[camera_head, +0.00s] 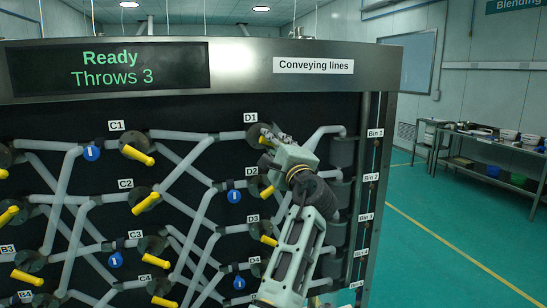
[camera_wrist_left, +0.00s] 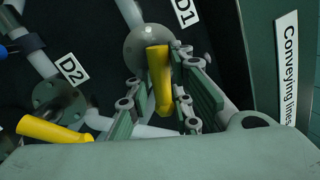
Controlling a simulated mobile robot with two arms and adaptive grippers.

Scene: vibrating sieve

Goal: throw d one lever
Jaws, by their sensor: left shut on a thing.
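The D1 lever is a yellow handle on a round grey hub, beside the D1 label (camera_head: 250,117) at the upper right of the panel. In the left wrist view the yellow D1 lever (camera_wrist_left: 158,75) stands between the two finger pads, pointing down in that picture. My left gripper (camera_head: 271,137) is at this lever and shut on it; the gripper partly hides the lever in the head view. It also shows in the left wrist view (camera_wrist_left: 165,100). My right gripper is in neither view.
The D2 lever (camera_wrist_left: 55,130) is close beside my left gripper. Grey pipes and other yellow levers (camera_head: 137,155) cover the panel. The display (camera_head: 110,68) reads "Ready, Throws 3". Bin outlets line the right edge. A bench (camera_head: 500,147) stands far right, beyond open green floor.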

